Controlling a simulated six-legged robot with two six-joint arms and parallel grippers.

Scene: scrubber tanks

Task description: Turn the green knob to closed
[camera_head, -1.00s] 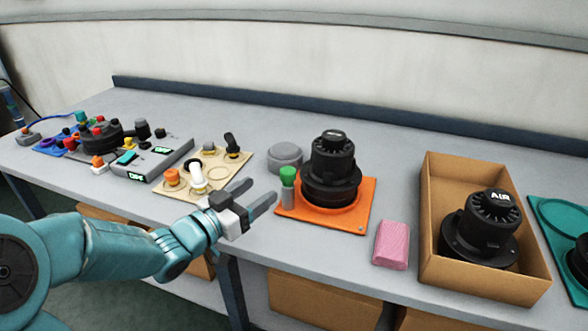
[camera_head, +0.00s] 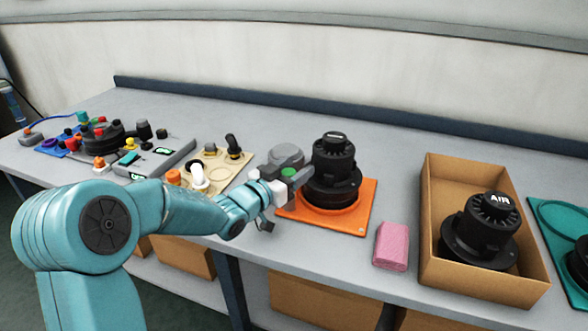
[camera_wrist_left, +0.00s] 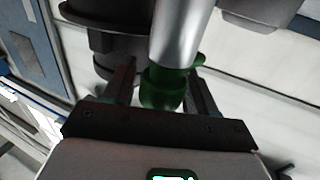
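The green knob (camera_head: 288,172) sits at the left edge of the orange plate (camera_head: 350,222), beside a black round tank unit (camera_head: 333,165). My left gripper (camera_head: 294,178) is at the knob and partly hides it in the head view. In the left wrist view the green knob (camera_wrist_left: 163,88) lies between the two fingers of my left gripper (camera_wrist_left: 163,82), in front of a silver cylinder (camera_wrist_left: 180,35). The fingers stand apart on either side of it, with a narrow gap at the left; contact at the right is unclear. My right gripper is not in view.
A pink block (camera_head: 391,246) and a cardboard box (camera_head: 485,285) holding another black unit are to the right. A beige panel (camera_head: 238,160) with several knobs is to the left. The table between block and plate is clear.

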